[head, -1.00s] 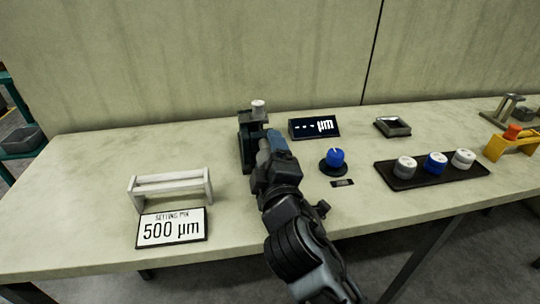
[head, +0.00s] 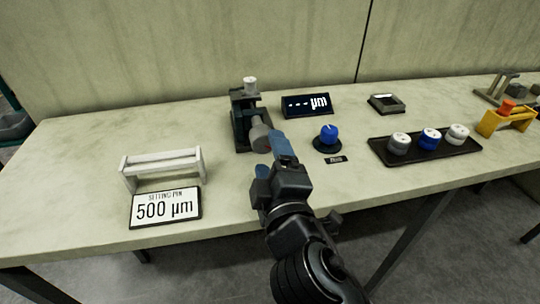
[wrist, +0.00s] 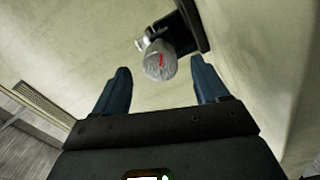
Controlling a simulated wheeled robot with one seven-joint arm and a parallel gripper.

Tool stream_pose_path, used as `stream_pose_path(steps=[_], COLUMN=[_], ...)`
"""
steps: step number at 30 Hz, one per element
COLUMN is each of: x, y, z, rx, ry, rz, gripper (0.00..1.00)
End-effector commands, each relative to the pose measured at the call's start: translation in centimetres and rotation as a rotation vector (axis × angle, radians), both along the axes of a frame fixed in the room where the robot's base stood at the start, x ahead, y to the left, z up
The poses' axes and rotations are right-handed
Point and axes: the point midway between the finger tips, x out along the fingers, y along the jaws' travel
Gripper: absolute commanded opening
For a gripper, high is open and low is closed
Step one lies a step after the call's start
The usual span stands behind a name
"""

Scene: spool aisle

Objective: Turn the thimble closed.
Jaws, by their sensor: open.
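The thimble (head: 258,134) is a grey, ribbed knob on the side of a dark gauge stand (head: 243,118) that has a white knob on top. In the wrist view the thimble (wrist: 160,67) shows end-on with a red mark on its face. My gripper (wrist: 161,64) has two blue fingers, open and empty. In the wrist view the thimble appears between the fingertips, with a gap on each side. In the head view my gripper (head: 278,142) is just in front and to the right of the thimble; whether the fingers reach around it I cannot tell.
A display (head: 307,104) reading dashes and "µm" stands behind. A blue knob (head: 328,133) is at right, then a black tray (head: 438,153) with grey, blue and white knobs. A white rack (head: 160,168) and a "SETTING PIN 500 µm" sign (head: 165,208) are at left.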

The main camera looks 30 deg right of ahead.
Motion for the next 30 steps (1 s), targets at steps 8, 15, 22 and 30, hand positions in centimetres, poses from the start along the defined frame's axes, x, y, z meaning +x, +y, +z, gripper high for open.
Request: stream_pose_path(steps=[8, 15, 22, 30], x=[-0.1, -0.9, -1.7, -0.1], y=[-0.2, 0.3, 1.0, 0.6], z=[1.4, 1.4, 0.6, 0.2], rx=[-0.376, -1.011, -1.375, -1.436], ry=[0.131, 0.344, 0.451, 0.466], rz=[-0.026, -0.025, 0.000, 0.001], gripper=[0.74, 0.74, 0.74, 0.74])
